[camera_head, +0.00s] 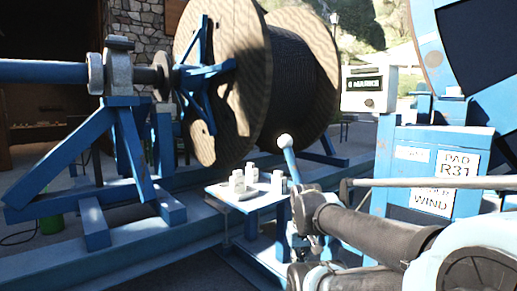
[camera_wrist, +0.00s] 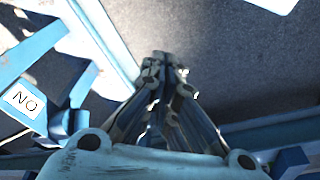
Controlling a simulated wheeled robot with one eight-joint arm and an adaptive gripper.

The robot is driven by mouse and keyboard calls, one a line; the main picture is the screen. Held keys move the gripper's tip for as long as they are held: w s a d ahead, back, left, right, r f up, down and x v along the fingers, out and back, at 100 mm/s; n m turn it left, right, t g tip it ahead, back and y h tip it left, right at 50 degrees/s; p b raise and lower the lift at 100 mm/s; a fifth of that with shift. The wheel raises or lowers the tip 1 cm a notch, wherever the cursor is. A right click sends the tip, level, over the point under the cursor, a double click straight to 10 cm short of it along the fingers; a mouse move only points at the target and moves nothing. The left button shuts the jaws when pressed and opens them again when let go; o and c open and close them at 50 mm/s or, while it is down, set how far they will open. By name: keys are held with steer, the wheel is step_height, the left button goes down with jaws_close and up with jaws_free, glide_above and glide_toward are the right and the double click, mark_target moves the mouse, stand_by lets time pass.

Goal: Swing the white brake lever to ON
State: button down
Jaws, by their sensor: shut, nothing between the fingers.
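The brake lever (camera_head: 289,160) stands up with a slight tilt to the left in the head view. It has a white ball knob (camera_head: 284,141) on a pale shaft. Its foot is hidden behind my arm. In the wrist view my gripper (camera_wrist: 162,58) is shut and empty, its fingertips together above grey ground. A white plate (camera_wrist: 22,101) on blue framework at the left of the wrist view reads "NO", possibly ON seen upside down. I cannot pick out the lever for certain in the wrist view. In the head view my arm covers the area right of the lever.
A small white-topped table (camera_head: 258,202) with several white containers stands left of the lever. The wooden cable reel (camera_head: 225,80) on its blue stand is behind. A blue cabinet (camera_head: 405,175) labelled PAD R31 stands at the right. A blue beam (camera_wrist: 105,45) runs beside my fingers.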

steer(key=w+d+r+n+t+h, duration=0.2)
steer(key=w+r+n+h, duration=0.15)
steer(key=w+r, duration=0.7)
steer(key=w+d+r+n+t+h, duration=0.1)
steer(key=w+d+r+n+h, duration=0.2)
steer(key=w+r, duration=0.75)
steer(key=w+a+r+n+t+h, duration=0.2)
steer(key=w+a, duration=0.6)
steer(key=w, duration=0.5)
steer(key=w+a+r+n+t+h, duration=0.2)
steer(key=w+a+r+n+t, duration=0.2)
steer(key=w+a, duration=0.5)
steer(key=w+r+t, duration=0.1)
steer(key=w+t, duration=0.1)
steer(key=w, duration=0.2)
steer(key=shift+w+r+h, duration=0.15)
steer(key=shift+r+h, duration=0.1)
steer(key=shift+h, duration=0.1)
